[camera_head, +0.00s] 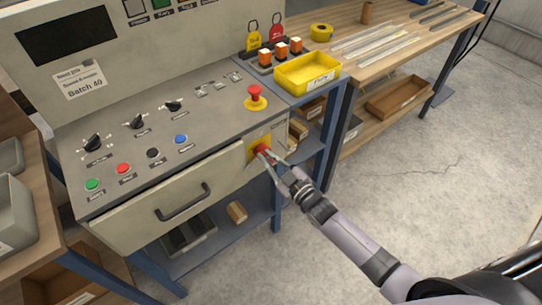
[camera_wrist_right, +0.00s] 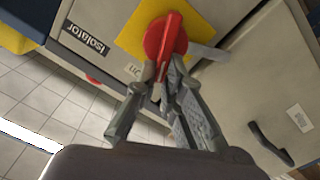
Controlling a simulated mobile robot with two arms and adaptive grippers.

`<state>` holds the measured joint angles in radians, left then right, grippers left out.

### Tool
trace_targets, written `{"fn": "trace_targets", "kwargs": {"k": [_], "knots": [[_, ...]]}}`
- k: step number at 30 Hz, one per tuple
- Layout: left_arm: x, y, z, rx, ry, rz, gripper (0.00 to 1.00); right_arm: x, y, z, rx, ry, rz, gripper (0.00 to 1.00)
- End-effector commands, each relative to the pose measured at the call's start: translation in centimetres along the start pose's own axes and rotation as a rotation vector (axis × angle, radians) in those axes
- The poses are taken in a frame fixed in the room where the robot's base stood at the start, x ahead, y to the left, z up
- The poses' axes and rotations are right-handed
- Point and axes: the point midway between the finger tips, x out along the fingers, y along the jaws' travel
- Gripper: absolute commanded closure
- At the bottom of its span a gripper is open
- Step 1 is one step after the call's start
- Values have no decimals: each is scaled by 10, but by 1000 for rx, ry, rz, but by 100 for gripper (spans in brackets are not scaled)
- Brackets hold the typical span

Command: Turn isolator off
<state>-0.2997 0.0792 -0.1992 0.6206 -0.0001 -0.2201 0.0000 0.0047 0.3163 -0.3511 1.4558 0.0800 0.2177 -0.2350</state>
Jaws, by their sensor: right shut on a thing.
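The isolator is a red rotary handle (camera_wrist_right: 165,40) on a yellow plate (camera_wrist_right: 140,30), on the front of the grey machine. A label reading "Isolator" (camera_wrist_right: 86,39) is beside it in the right wrist view. In the head view the red handle (camera_head: 263,149) sits at the right end of the machine's front, on its yellow plate (camera_head: 254,143). My right gripper (camera_wrist_right: 166,77) is shut on the handle, its fingertips at the handle's lower part. Part of the "On" marking shows near the fingers. My left gripper is not in view.
Above the isolator is a red emergency stop button (camera_head: 255,93) on a sloped control panel (camera_head: 150,120) with knobs and coloured buttons. A drawer handle (camera_head: 183,203) sticks out to the left. A yellow tray (camera_head: 308,85) stands on the blue-framed side shelf. The floor at right is clear.

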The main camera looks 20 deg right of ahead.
Motion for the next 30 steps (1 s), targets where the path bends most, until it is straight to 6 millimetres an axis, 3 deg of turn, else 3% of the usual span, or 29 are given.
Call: {"fn": "trace_targets", "kwargs": {"k": [30], "knots": [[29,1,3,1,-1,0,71,0,-22,13,-926,0,0,100]]}}
